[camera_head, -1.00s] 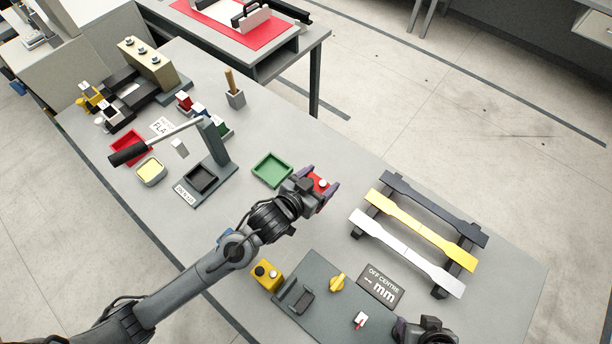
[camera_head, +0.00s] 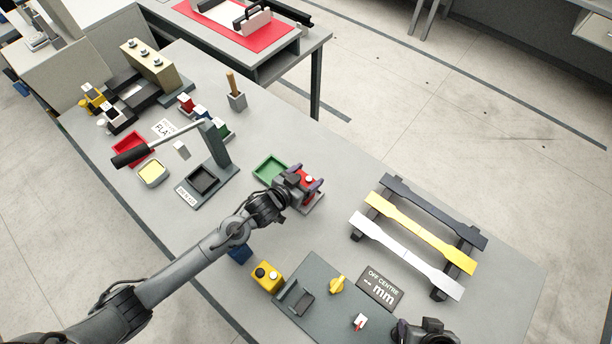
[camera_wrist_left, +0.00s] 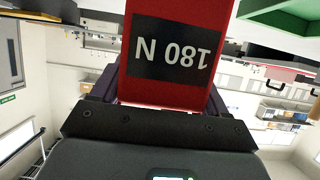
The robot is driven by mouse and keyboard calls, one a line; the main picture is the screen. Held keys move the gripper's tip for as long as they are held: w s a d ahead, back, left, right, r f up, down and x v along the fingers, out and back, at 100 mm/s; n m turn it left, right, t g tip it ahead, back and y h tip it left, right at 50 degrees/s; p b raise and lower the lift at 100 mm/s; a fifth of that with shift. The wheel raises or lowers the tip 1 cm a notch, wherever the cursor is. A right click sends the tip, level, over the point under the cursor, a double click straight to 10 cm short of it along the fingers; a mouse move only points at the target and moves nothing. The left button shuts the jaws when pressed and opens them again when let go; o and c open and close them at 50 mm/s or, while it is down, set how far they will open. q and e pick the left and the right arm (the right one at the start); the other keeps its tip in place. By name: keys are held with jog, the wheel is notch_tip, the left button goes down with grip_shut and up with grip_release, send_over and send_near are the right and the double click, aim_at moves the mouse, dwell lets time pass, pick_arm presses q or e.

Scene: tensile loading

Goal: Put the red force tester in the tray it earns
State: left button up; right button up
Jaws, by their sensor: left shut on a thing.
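My left gripper (camera_head: 303,187) is shut on the red force tester (camera_head: 308,181), over the bench just right of the green tray (camera_head: 257,170). In the left wrist view the red tester (camera_wrist_left: 185,95) fills the top middle, and its black label reads "180 N" upside down. The green tray shows no contents in its visible part; my gripper hides its right side. A red tray (camera_head: 127,151) lies farther left, partly behind the press lever. My right gripper is not clearly seen; only a dark part of that arm shows at the bottom edge.
A grey press (camera_head: 217,150) with a long lever stands left of the green tray. A rack (camera_head: 441,292) of black, yellow and white bars is at right. A display (camera_head: 380,287) reads "OFF CENTRE -- mm". A yellow button box (camera_head: 267,276) stands in front.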

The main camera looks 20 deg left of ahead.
jog(key=shift+a, duration=0.1)
pick_arm(q)
jog(key=o, duration=1.4)
jog(key=shift+f, duration=0.1)
jog(key=shift+s+r, duration=0.1)
jog(key=shift+r, duration=0.1)
jog(key=v, duration=0.7)
jog(key=shift+s+a, duration=0.1)
